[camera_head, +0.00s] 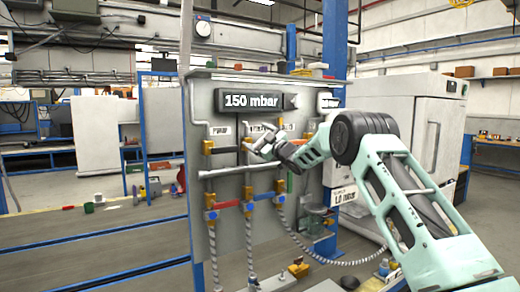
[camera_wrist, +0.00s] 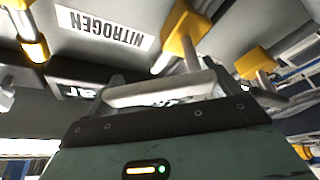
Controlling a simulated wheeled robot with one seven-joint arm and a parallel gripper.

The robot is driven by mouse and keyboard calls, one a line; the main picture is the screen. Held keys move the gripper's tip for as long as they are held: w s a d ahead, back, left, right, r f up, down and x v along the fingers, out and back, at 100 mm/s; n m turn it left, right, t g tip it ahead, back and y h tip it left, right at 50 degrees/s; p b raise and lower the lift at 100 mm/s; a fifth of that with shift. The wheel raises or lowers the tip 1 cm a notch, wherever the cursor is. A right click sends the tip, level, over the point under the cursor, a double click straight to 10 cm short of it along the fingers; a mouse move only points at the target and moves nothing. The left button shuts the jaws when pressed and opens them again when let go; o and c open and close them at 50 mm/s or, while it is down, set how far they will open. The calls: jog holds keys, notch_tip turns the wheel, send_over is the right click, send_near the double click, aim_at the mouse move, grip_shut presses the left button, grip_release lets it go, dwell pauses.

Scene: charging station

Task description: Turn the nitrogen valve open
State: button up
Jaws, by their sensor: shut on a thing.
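The nitrogen valve (camera_wrist: 182,32) shows as a yellow fitting beside the white NITROGEN label (camera_wrist: 105,30), which appears upside down in the wrist view. A metal stem runs from the fitting down toward my gripper (camera_wrist: 165,92). In the head view my gripper (camera_head: 262,140) is at the upper middle of the grey panel (camera_head: 225,248), at the middle column of valves. My gripper is shut on the valve's handle; the exact contact is partly hidden by the gripper body. The handle's turn angle cannot be read clearly.
Yellow fittings stand close on both sides, at left (camera_wrist: 35,50) and right (camera_wrist: 256,62) in the wrist view. A horizontal pipe (camera_head: 225,172) crosses the panel below my gripper. The pressure display (camera_head: 252,101) reads 150 mbar. Coiled hoses (camera_head: 330,262) hang below.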

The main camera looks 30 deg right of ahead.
jog(key=n, duration=0.2)
jog(key=a+n+g+y+b, duration=0.1)
jog(key=n, duration=0.1)
jog(key=n+g, duration=0.1)
jog(key=shift+a+r+n+y, duration=0.15)
jog(key=shift+a+n+y, duration=0.15)
jog(key=shift+a+n, duration=0.1)
jog(key=shift+a+f+n+g+b, duration=0.15)
jog(key=shift+a+n+g, duration=0.2)
jog(key=shift+n, duration=0.65)
jog(key=shift+a+n+g+b, duration=0.1)
jog(key=shift+a+n+g, duration=0.25)
jog(key=shift+n, duration=0.65)
jog(key=shift+a+f+n+g+b, duration=0.15)
jog(key=shift+n+g, duration=0.35)
jog(key=shift+n, duration=0.5)
jog(key=o, duration=1.1)
jog(key=shift+o, duration=0.2)
jog(key=shift+r, duration=0.1)
jog(key=shift+s, duration=0.15)
jog(key=b+v, duration=0.4)
jog(key=v, duration=1.3)
jog(key=shift+s+r, duration=0.1)
